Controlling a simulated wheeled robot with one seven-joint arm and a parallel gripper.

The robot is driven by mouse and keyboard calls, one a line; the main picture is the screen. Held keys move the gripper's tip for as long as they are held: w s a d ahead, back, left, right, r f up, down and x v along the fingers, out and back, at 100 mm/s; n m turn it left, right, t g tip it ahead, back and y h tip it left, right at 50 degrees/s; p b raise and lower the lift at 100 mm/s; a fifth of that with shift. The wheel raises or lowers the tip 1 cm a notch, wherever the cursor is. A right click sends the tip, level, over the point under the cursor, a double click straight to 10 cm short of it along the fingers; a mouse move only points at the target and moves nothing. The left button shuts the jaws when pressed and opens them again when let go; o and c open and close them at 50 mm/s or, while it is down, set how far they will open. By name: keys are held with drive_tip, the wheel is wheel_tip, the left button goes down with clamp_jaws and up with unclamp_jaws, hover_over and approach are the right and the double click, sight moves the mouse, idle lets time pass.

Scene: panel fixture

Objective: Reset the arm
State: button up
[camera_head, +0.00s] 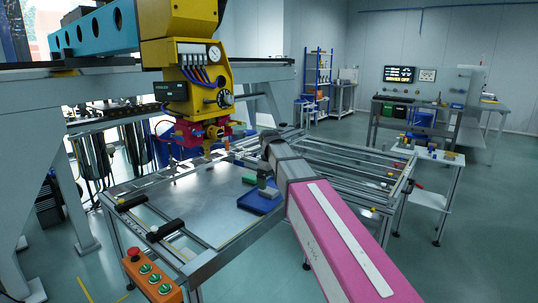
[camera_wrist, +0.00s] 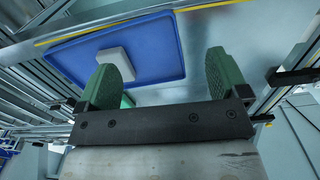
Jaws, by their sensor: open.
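My gripper (camera_wrist: 166,78) has two green fingers spread apart, and nothing is held between them in the wrist view. In the head view my pink and grey arm reaches forward over the frame table (camera_head: 170,210), with its end above a blue tray (camera_head: 258,204). The tray also shows in the wrist view (camera_wrist: 160,68), beyond the fingers. A small light grey block (camera_wrist: 118,62) lies in the tray, near the left finger in the picture but apparently apart from it. In the head view the gripper's fingers are small and hard to make out.
A yellow machine head (camera_head: 205,88) hangs from the gantry over the table, left of my arm. A control box with a red button (camera_head: 150,278) is at the table's front left corner. Black clamps (camera_head: 165,230) sit on the left rails. The metal plate left of the tray is clear.

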drive_tip(key=s+d+f+m, duration=0.3)
drive_tip(key=s+d+f, duration=0.3)
drive_tip(key=f, duration=0.3)
drive_tip(key=s+d+f+m, duration=0.3)
drive_tip(key=s+d+f, duration=0.3)
drive_tip(key=f, duration=0.3)
drive_tip(key=s+d+f+m, duration=0.4)
drive_tip(key=s+d+f, duration=0.2)
drive_tip(key=f, duration=0.3)
drive_tip(key=shift+d, duration=0.35)
